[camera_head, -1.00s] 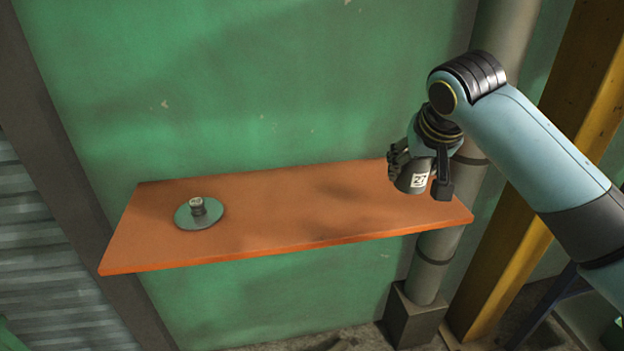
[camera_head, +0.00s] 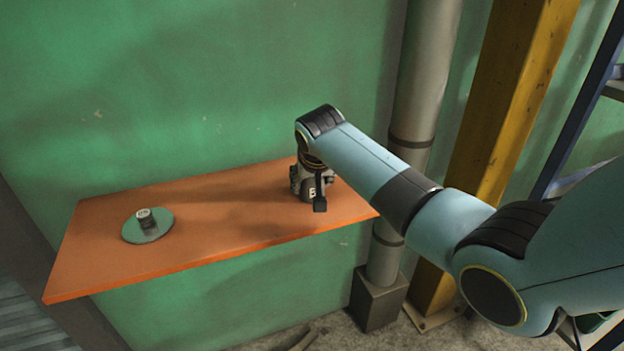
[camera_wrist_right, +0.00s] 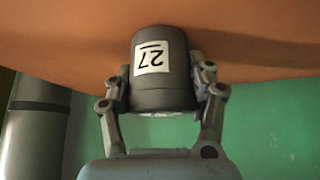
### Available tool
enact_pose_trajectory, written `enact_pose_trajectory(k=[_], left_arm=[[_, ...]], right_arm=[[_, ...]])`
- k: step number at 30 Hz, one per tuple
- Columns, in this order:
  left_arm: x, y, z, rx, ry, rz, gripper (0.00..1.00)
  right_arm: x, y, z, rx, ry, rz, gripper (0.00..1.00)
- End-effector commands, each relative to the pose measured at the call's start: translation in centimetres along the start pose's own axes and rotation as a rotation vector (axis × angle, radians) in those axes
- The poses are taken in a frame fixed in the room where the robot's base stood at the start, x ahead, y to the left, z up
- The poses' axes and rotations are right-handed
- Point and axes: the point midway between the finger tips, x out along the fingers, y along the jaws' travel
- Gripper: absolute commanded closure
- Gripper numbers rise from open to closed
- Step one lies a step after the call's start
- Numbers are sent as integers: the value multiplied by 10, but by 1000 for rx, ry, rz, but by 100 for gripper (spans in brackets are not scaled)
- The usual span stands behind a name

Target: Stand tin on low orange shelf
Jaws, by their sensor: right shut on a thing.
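The dark grey tin (camera_head: 311,189) with a white label is at the right part of the orange shelf (camera_head: 225,215). My right gripper (camera_head: 307,194) is shut on it. In the right wrist view the tin (camera_wrist_right: 160,95) sits between both fingers of the gripper (camera_wrist_right: 161,88), its label reading 27 upside down. The orange shelf surface (camera_wrist_right: 60,35) lies behind it there. The tin looks upright and at or just above the shelf; I cannot tell if it touches. My left gripper is out of view.
A green disc (camera_head: 160,228) with a small dark cylinder (camera_head: 146,218) on it lies at the shelf's left. The shelf's middle is clear. A green wall (camera_head: 150,90) stands behind, and a grey pipe (camera_head: 422,90) and yellow post (camera_head: 505,110) stand to the right.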

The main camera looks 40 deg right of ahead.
Motion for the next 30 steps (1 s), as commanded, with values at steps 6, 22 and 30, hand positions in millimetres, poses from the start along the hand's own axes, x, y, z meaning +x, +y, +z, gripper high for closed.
enact_pose_trajectory(k=[6,22,30], left_arm=[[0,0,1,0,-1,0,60],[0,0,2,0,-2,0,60],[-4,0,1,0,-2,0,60]], right_arm=[[0,0,-1,0,2,-1,90],[0,0,0,1,0,0,21],[-34,0,-1,1,3,-2,21]])
